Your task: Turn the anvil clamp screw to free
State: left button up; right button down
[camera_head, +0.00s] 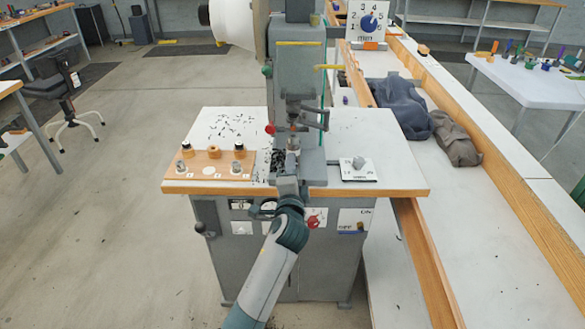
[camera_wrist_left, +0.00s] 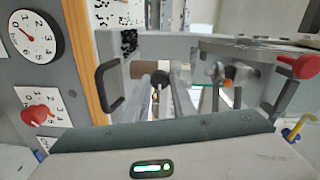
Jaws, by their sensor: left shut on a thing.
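The eyelet press (camera_head: 298,70) stands on a white-topped bench, its column rising above the working area. My left gripper (camera_head: 289,163) reaches in from the front, at the base of the press. In the left wrist view its two grey fingers (camera_wrist_left: 166,92) point at the press and are close together around a small dark knob (camera_wrist_left: 158,77), which looks like the anvil clamp screw. The fingers hide most of it, and I cannot read its turned position. In the head view the gripper and the press hide the screw. My right gripper is out of view.
A wooden tray (camera_head: 207,174) with small black-topped pieces lies left of the press. A small scale-like plate (camera_head: 358,174) is at its right. A red-handled lever (camera_wrist_left: 298,67) shows at right in the wrist view. Dark cloths (camera_head: 400,105) lie on the side table.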

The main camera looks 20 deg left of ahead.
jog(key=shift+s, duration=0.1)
pick_arm(q)
jog(key=o, duration=1.1)
jog(key=shift+c, duration=0.2)
jog(key=b+v, duration=0.2)
jog(key=v, duration=1.5)
jog(key=shift+s+b, duration=0.2)
jog(key=shift+b, duration=0.2)
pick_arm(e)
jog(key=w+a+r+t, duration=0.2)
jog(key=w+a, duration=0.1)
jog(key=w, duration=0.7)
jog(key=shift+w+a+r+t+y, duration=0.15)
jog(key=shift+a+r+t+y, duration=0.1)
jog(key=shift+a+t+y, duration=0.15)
pick_arm(q)
jog(key=shift+f, duration=0.1)
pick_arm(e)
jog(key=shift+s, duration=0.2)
pick_arm(q)
jog(key=shift+d, duration=0.1)
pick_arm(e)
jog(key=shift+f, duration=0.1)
